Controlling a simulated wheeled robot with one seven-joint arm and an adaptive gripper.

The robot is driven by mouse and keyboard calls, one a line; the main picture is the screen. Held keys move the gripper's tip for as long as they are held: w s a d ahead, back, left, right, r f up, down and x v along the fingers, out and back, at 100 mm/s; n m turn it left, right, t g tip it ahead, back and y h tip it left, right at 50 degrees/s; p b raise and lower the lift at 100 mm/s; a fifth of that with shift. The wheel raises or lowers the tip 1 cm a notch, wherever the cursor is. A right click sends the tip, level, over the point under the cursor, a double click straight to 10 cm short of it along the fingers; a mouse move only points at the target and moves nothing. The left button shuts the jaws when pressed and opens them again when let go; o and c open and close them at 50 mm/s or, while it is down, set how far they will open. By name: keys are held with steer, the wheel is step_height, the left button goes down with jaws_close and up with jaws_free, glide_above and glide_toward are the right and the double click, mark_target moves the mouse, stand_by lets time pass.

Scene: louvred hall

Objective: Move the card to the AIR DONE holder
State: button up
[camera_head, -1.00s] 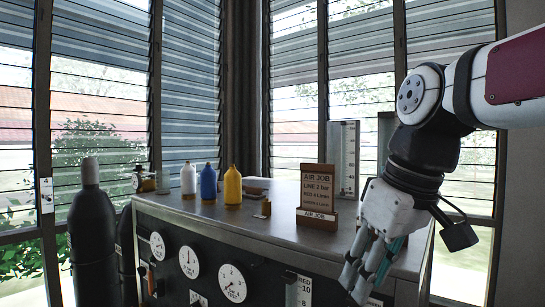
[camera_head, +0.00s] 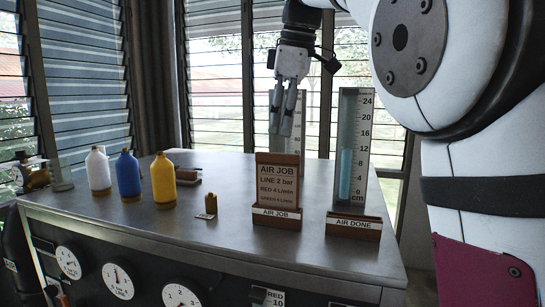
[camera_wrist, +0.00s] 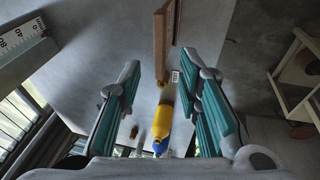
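The brown card (camera_head: 277,183) stands upright in the AIR JOB holder (camera_head: 277,215) on the metal bench. It bears the lines AIR JOB and LINE 2 bar. The AIR DONE holder (camera_head: 353,229) stands to its right, and no card shows in it. My gripper (camera_head: 282,130) points down above the card, with its fingertips near the card's top edge. In the wrist view its teal-padded fingers (camera_wrist: 160,95) are spread with nothing between them. The card (camera_wrist: 161,45) shows edge-on there, apart from both fingers.
Tall scale gauges (camera_head: 354,140) stand behind the holders.

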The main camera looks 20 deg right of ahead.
mark_target(278, 156)
steer(key=shift+b+x, duration=2.05)
steer(key=shift+x, duration=2.45)
jaws_close()
